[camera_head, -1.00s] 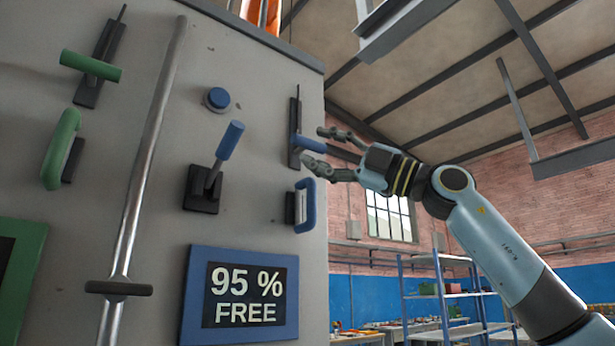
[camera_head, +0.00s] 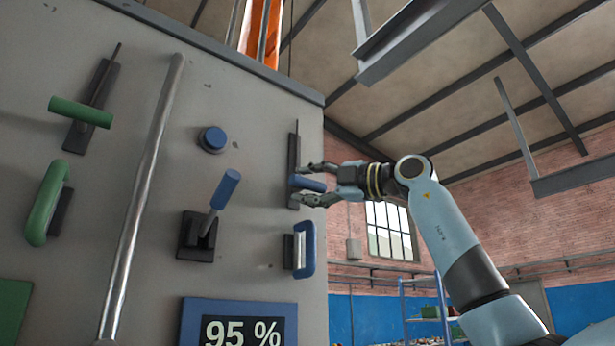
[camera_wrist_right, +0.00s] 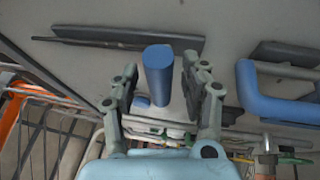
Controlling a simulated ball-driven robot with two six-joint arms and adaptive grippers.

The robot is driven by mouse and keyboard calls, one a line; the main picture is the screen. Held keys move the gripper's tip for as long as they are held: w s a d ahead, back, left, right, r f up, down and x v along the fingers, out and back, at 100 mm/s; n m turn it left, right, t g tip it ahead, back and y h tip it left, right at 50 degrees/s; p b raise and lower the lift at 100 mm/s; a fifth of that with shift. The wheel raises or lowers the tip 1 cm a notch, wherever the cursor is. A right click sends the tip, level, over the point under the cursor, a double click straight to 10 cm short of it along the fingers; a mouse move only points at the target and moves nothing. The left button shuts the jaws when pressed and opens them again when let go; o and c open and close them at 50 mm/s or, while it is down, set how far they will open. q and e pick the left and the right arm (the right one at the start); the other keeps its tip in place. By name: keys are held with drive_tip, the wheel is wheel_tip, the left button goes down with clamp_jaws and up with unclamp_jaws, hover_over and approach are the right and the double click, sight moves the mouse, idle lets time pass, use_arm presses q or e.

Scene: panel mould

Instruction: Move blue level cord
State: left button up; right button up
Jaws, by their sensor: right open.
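The blue level cord's handle (camera_head: 307,183) is a short blue bar on a dark upright track (camera_head: 293,155) with a thin cord, near the panel's right edge. In the right wrist view, the blue handle (camera_wrist_right: 158,75) stands between the two fingers, with gaps on both sides. My right gripper (camera_head: 311,184) is open around the handle, one finger above and one below. It also shows in the wrist view (camera_wrist_right: 157,80) with its fingers apart. My left gripper is not in view.
On the panel (camera_head: 245,250) are a blue lever (camera_head: 225,188), a round blue button (camera_head: 212,139), a blue U-shaped handle (camera_head: 307,248) just below the track, and green controls at the left. A metal rod (camera_head: 145,190) runs up the panel. A display (camera_head: 240,325) sits below.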

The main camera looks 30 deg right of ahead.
drive_tip(key=shift+w+a, duration=0.1)
drive_tip(key=shift+w, duration=0.1)
drive_tip(key=shift+c, duration=0.3)
clamp_jaws()
